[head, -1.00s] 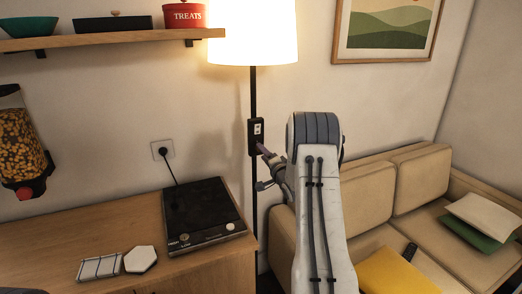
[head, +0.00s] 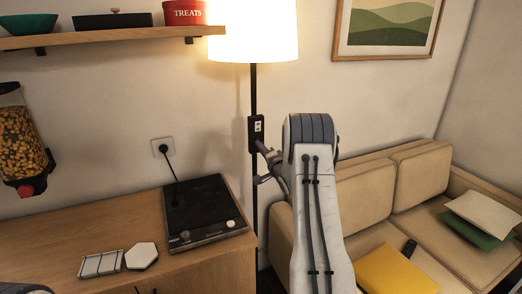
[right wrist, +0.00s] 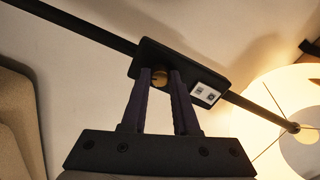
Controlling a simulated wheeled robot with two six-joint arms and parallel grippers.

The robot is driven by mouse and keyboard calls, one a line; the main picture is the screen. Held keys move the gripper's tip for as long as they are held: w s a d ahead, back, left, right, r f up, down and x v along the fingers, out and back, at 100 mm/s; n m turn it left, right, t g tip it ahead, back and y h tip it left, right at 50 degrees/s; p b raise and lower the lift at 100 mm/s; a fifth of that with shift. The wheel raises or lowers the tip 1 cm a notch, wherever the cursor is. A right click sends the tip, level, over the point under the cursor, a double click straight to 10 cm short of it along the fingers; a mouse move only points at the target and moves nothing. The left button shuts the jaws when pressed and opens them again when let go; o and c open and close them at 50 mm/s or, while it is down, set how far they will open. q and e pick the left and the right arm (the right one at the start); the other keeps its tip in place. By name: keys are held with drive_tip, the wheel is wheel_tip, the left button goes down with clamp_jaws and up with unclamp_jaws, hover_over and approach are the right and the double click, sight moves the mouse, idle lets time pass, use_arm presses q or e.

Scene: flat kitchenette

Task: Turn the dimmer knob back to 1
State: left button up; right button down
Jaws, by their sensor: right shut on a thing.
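The dimmer is a small black box (head: 256,130) on the black pole of the lit floor lamp (head: 254,30). It bears a white label with dark marks (right wrist: 205,94), too small to read. The brass dimmer knob (right wrist: 160,77) sits on the box's face in the right wrist view. My right gripper (right wrist: 161,78) has its two dark fingers closed around the knob's sides. In the head view the right gripper (head: 260,147) reaches the lower part of the box, and its fingers hide the knob. My left gripper is not in view.
A wooden cabinet (head: 100,225) with a black cooktop (head: 200,208) stands left of the lamp. A beige sofa (head: 365,195) with cushions is at the right. A shelf (head: 110,40) hangs above the cabinet. The wall around the dimmer is clear.

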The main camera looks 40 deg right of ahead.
drive_tip(key=shift+f+n+b, duration=0.1)
drive_tip(key=shift+n+b, duration=13.1)
drive_tip(key=shift+n, duration=2.7)
drive_tip(key=c, duration=0.7)
unclamp_jaws()
